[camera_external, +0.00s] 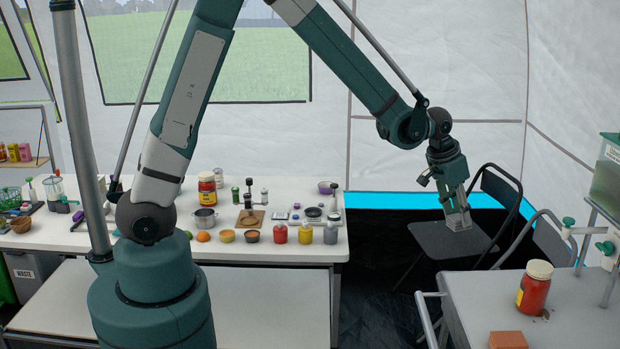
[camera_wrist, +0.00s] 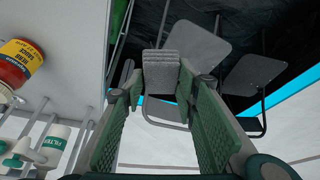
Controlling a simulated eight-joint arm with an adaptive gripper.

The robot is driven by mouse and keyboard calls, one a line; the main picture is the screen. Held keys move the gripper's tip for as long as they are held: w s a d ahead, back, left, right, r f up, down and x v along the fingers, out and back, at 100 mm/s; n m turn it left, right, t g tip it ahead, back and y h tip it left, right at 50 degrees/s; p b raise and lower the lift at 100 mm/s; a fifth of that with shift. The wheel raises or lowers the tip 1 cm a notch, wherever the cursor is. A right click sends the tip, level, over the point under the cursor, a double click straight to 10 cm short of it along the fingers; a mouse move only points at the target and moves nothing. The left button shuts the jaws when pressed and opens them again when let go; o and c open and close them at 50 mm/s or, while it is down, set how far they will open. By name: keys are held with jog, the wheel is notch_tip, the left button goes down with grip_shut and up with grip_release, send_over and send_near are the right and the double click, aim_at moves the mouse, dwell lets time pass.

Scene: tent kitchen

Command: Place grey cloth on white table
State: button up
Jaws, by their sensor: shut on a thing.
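My gripper (camera_external: 455,200) is shut on a folded grey cloth (camera_external: 459,220) and holds it in the air in front of a dark chair. In the wrist view, the cloth (camera_wrist: 160,68) shows as a layered grey block between the fingertips (camera_wrist: 161,88). A long white table (camera_external: 165,236) stands left of my gripper, with many items on it. A lower white surface (camera_external: 265,295) lies in front of it, bare where visible. My arm hides part of both.
A pale grey table (camera_external: 580,310) at right bears a red jar (camera_external: 534,287) and an orange-brown block (camera_external: 507,340). A folding chair (camera_external: 450,240) stands beyond my gripper. Bottles (camera_external: 305,233), bowls and a cooker crowd the long table. The red jar also shows in the wrist view (camera_wrist: 10,72).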

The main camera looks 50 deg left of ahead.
jog(key=w+a+f+n+y, duration=0.15)
jog(key=w+a, duration=0.25)
jog(key=a, duration=1.3)
jog(key=w+a+n+y+b, duration=0.1)
jog(key=w+a+n, duration=0.25)
jog(key=a, duration=1.25)
jog(key=w+a+f+n+y, duration=0.15)
jog(key=w+a, duration=0.35)
jog(key=a, duration=1.2)
jog(key=s+a+n, duration=0.2)
jog(key=s+a, duration=0.3)
jog(key=a, duration=1)
jog(key=s+a+f+n+b, duration=0.1)
jog(key=s+a+n, duration=0.2)
jog(key=a, duration=1.3)
jog(key=s+a+n+g+y, duration=0.1)
jog(key=s+a+n, duration=0.1)
jog(key=s+a, duration=0.7)
jog(key=a, duration=0.6)
jog(key=shift+a+f+b, duration=0.2)
jog(key=shift+a+b, duration=0.1)
jog(key=shift+s+f+n, duration=0.1)
jog(key=shift+n, duration=0.15)
jog(key=shift+f+b, duration=0.5)
jog(key=shift+f, duration=2.55)
jog(key=shift+f, duration=0.1)
jog(key=shift+f+b, duration=0.3)
jog(key=shift+f, duration=1.5)
